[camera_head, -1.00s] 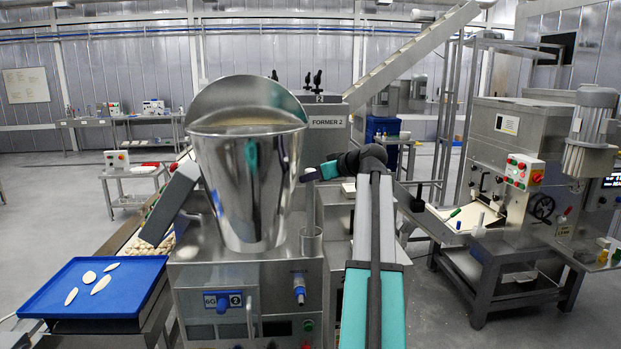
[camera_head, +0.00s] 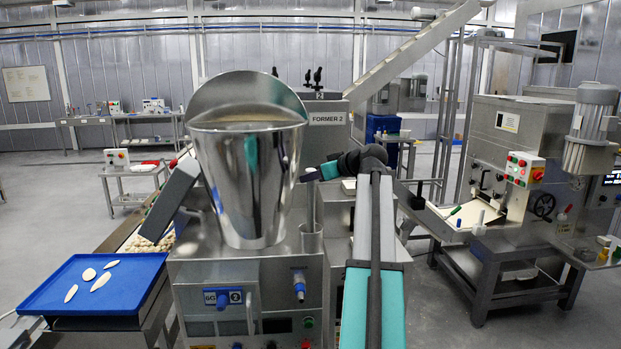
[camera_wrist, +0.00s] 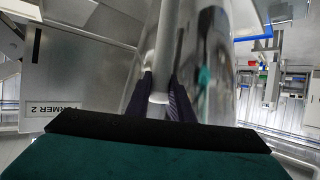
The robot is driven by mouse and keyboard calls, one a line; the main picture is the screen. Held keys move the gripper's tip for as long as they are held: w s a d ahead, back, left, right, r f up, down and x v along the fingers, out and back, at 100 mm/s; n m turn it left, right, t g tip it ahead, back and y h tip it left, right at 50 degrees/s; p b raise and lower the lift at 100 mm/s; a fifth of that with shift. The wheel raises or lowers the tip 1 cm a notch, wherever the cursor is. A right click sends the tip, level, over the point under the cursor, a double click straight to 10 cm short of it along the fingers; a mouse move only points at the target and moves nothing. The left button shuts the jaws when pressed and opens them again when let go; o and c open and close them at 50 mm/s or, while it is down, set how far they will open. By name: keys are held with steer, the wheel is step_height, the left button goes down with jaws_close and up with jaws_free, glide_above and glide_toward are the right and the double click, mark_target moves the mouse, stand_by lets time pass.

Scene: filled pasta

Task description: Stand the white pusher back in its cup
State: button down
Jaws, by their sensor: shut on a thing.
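The white pusher (camera_wrist: 165,52) is a pale rod between the two dark fingers of my gripper (camera_wrist: 160,98) in the wrist view. The fingers are shut on it, and one rounded end shows between the fingertips. In the head view my gripper (camera_head: 312,174) is beside the right side of the steel hopper. The pusher (camera_head: 311,205) hangs there upright, in shadow, and looks grey. The small steel cup (camera_head: 311,243) stands on the machine top directly below. The pusher's lower end meets the cup's mouth; I cannot tell how deep it is inside.
The shiny hopper (camera_head: 247,185) stands close left of my gripper and fills the wrist view's right middle. The Former 2 housing (camera_head: 327,119) is behind. A blue tray (camera_head: 95,285) with pale pieces is at left. Another machine (camera_head: 510,150) stands at right.

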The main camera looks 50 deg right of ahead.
steer(key=c, duration=1.5)
jaws_free()
steer(key=shift+o, duration=0.6)
steer(key=o, duration=0.5)
steer(key=shift+o, duration=0.2)
steer(key=shift+s, duration=0.15)
steer(key=s+b, duration=0.1)
steer(key=s, duration=0.7)
steer(key=shift+s+a, duration=0.2)
steer(key=shift+s, duration=0.15)
steer(key=shift+s, duration=0.1)
